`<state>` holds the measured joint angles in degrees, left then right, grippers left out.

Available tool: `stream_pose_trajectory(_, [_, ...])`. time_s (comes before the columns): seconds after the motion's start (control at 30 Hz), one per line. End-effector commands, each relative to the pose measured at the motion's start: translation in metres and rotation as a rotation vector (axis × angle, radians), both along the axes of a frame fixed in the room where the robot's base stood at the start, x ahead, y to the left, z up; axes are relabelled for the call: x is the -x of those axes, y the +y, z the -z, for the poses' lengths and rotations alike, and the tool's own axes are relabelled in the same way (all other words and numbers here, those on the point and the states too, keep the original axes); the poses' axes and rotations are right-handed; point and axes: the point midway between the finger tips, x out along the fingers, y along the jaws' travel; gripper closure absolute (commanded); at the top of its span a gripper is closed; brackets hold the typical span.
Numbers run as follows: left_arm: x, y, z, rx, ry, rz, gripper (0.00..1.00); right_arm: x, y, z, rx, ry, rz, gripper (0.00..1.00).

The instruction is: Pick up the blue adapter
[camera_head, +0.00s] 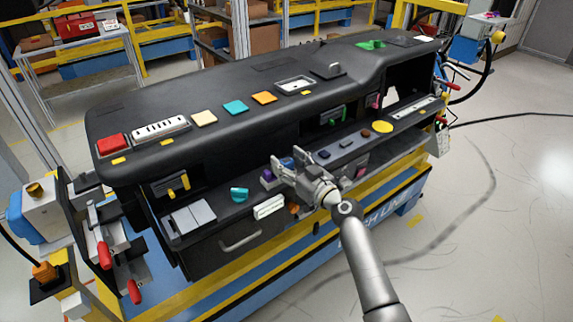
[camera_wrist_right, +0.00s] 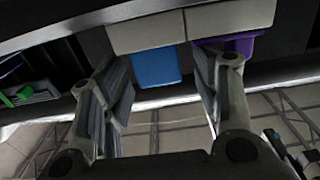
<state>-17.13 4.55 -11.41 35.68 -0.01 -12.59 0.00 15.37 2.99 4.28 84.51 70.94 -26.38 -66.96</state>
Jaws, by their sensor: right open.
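The blue adapter (camera_wrist_right: 157,67) shows in the right wrist view as a blue block below a light grey cap or panel. It lies between the two fingers of my right gripper (camera_wrist_right: 163,72), with visible gaps on both sides. In the head view my right gripper (camera_head: 287,161) is open at the front of the dashboard's lower shelf. My left gripper is not in view.
The black dashboard (camera_head: 225,85) overhangs the shelf close behind my gripper. A teal piece (camera_head: 239,194) and a white vent piece (camera_head: 269,207) are left of the gripper. A yellow disc (camera_head: 382,127) lies to its right.

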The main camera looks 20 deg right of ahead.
Motion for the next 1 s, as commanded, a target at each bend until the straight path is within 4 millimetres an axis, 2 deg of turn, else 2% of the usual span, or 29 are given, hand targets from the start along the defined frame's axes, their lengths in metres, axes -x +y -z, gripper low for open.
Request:
stream_pose_trajectory(0.1, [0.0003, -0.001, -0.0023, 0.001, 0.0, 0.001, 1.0, -0.0079, 0.0032, -0.0003, -0.001, 0.0, 0.0, 0.44])
stream_pose_trajectory(0.37, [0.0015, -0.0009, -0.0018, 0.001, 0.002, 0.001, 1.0, -0.0092, 0.0037, 0.0009, 0.001, 0.001, 0.0, 0.44])
stream_pose_trajectory(0.77, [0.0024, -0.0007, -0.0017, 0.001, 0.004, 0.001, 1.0, -0.009, 0.0036, 0.0008, 0.001, 0.001, 0.0, 0.93])
stream_pose_trajectory(1.0, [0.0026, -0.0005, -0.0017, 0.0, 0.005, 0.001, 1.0, -0.0091, 0.0035, 0.0002, 0.001, 0.001, 0.0, 0.94])
